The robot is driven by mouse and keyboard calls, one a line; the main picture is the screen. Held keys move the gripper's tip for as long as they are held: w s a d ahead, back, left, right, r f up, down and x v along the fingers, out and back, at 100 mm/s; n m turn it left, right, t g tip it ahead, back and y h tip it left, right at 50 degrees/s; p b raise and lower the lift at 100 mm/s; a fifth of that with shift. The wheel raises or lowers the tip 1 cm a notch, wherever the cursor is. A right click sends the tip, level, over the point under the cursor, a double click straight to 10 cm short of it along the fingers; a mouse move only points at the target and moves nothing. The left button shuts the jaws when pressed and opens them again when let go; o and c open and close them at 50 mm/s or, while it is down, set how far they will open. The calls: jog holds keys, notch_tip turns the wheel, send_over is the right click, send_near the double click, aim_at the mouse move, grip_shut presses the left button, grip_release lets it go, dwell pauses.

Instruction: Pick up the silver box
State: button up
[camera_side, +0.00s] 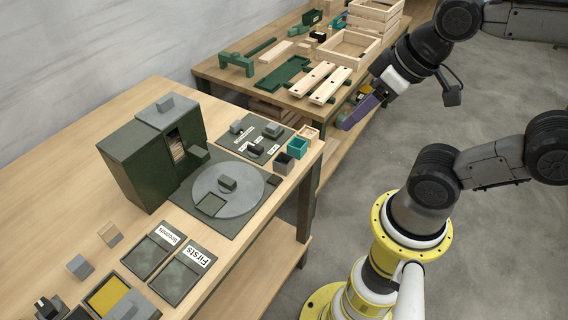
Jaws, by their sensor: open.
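Several grey things could be the silver box, and I cannot tell which one it is. A small grey open box (283,163) stands near the right edge of the near table, beside a teal box (297,148). A grey block (80,267) lies at the front left of the same table. My gripper (350,121), with purple fingers, is at the right, off the near table's edge and close to the far table's front corner. It is open, points down and left, and is apart from the grey box and the grey block. No held object shows.
A dark green cabinet (138,168) stands on the near table, beside a grey round plate (229,190). Trays labelled Firsts (184,275) and Seconds (152,251) lie in front. The far table (225,75) holds wooden boards, crates and green parts. A gap separates the tables.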

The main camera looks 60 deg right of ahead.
jog(key=o, duration=0.6)
jog(key=shift+o, duration=0.2)
